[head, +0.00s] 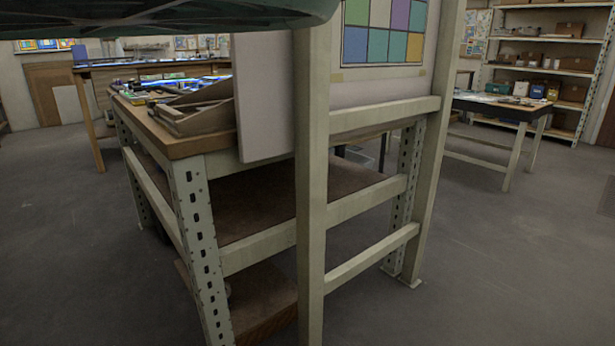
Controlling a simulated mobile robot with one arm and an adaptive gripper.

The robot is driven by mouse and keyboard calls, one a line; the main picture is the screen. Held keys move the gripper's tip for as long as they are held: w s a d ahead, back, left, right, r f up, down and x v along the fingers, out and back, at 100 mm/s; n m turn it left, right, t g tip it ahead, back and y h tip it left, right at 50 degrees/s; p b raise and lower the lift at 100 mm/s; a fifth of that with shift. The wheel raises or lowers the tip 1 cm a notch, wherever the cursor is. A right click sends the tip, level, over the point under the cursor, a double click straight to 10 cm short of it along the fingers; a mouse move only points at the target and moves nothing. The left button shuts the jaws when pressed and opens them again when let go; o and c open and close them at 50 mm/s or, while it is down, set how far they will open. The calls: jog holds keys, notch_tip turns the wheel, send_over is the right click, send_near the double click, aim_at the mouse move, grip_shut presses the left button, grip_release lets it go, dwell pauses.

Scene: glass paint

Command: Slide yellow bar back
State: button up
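No yellow bar can be made out in the head view. A wooden workbench (178,142) on pale perforated metal legs stands left of the middle, with blue, white and yellowish pieces (160,86) on its top, too small to tell apart. A wooden tray-like holder (200,112) sits at its near end. A pale upright panel (266,95) hides part of the bench top. My gripper is not in view.
A pale frame post (312,200) stands close in front, with rails running right. A coloured-square chart (384,35) hangs behind it. A dark side table (500,107) and shelves (545,40) are at the right. Floor (480,260) is clear at the right.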

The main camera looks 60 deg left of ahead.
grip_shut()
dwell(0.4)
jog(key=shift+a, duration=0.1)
